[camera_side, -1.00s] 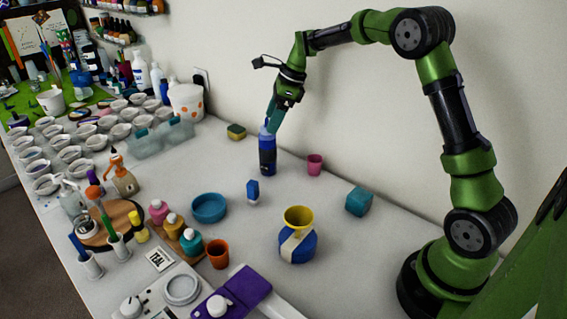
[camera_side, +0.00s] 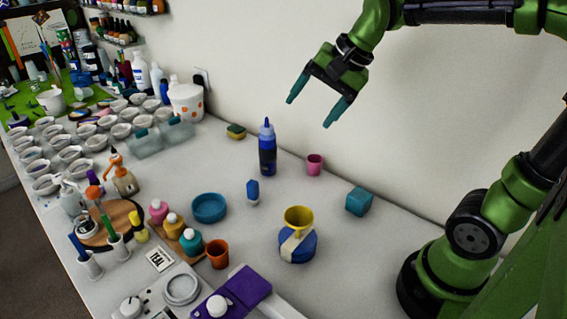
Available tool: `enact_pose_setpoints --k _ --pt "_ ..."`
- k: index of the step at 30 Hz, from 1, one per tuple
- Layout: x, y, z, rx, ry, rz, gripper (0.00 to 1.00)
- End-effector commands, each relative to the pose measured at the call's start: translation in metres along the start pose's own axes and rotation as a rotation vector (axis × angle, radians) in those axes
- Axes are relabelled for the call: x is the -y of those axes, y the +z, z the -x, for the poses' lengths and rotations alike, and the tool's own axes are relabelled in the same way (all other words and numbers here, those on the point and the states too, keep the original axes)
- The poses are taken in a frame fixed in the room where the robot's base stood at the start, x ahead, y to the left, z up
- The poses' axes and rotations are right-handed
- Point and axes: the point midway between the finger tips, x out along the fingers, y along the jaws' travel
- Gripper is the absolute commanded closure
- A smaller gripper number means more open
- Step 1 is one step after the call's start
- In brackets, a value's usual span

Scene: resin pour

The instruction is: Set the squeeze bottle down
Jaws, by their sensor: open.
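The squeeze bottle (camera_side: 267,152) is dark blue with a lighter blue pointed nozzle. It stands upright on the white table in the side view, toward the wall. My gripper (camera_side: 308,112) is above it and to its right, with its two teal fingers spread wide and nothing between them. The fingers are clear of the bottle.
A pink cup (camera_side: 314,165) stands just right of the bottle, and a yellow-green sponge (camera_side: 236,132) lies behind it to the left. A small blue bottle (camera_side: 253,191), a blue bowl (camera_side: 209,208), a yellow funnel (camera_side: 299,216) and a teal cube (camera_side: 359,201) stand nearer.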

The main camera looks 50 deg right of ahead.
Motion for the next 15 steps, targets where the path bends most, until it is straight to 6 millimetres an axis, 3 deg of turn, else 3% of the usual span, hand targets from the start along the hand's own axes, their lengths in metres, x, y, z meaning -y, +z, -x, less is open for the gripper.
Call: enact_pose_setpoints --k 1,6,10,15 --pt "-0.015 0.018 0.007 -0.017 -0.024 0.136 0.21" --pt "-0.057 0.055 0.011 -0.077 -0.068 0.529 0.21" --pt "-0.076 0.068 0.008 -0.107 -0.083 0.700 0.21" --pt "-0.084 0.073 0.006 -0.119 -0.085 0.766 0.21"
